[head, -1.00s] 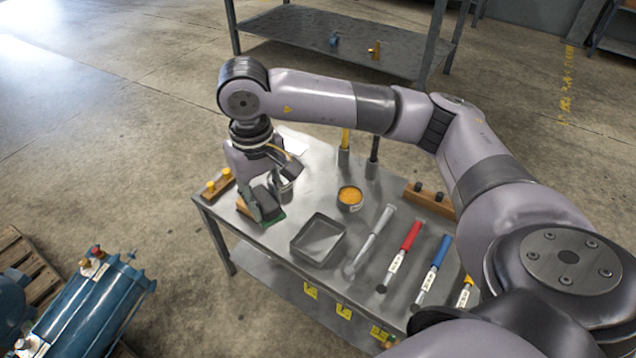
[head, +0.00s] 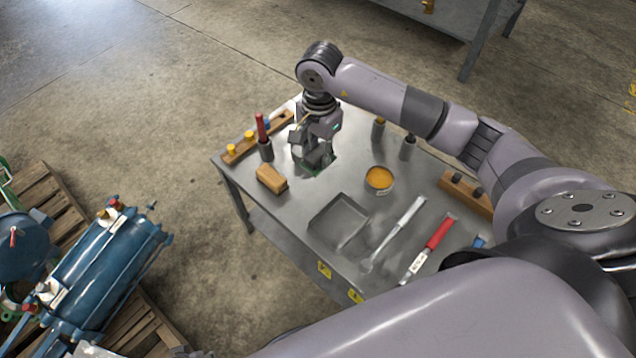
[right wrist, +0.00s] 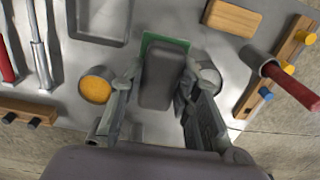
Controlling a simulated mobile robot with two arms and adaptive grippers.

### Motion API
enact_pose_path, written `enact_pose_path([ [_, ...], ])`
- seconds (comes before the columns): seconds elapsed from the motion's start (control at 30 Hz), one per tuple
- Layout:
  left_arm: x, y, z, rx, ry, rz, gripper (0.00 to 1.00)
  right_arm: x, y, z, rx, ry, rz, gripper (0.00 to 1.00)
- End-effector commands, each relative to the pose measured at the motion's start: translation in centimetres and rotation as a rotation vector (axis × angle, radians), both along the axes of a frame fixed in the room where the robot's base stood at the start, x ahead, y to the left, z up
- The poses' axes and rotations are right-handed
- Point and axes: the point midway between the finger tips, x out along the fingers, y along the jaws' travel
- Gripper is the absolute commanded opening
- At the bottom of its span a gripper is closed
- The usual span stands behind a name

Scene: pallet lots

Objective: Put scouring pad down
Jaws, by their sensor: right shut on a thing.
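The scouring pad shows in the right wrist view as a dark grey block (right wrist: 161,78) with a green sheet (right wrist: 176,43) at its far end and sides. My right gripper (right wrist: 158,88) is shut on the grey block, with a finger on each side. In the head view the right gripper (head: 314,156) points down over the back left part of the metal table (head: 290,212). Green edges of the pad (head: 309,173) show below it, at or very near the tabletop; contact cannot be told. My left gripper is not in view.
A grey tray (head: 339,221) and handled tools lie to the right. Bare tabletop lies between pad and tray.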

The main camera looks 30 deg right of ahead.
Motion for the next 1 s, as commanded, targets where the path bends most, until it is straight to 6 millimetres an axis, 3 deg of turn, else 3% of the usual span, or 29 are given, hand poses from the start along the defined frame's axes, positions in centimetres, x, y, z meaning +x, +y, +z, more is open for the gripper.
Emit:
enact_pose_path([
  [0.1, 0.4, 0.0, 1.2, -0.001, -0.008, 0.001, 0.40, -0.1, 0.1, -3.5, 0.002, 0.004, 0.000, 0.03],
  [0.3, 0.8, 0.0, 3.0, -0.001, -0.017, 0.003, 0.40, 0.0, 0.1, -7.0, 0.002, 0.001, 0.001, 0.03],
  [0.47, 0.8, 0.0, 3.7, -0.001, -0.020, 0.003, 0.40, 0.0, 0.1, -8.2, 0.001, 0.000, 0.002, 0.03],
  [0.7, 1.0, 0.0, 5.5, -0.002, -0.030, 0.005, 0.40, 0.0, 0.1, -11.7, 0.002, 0.001, 0.002, 0.03],
  [1.0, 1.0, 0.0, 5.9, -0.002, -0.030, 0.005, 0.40, 0.0, 0.0, -12.0, 0.001, -0.002, 0.003, 0.03],
])
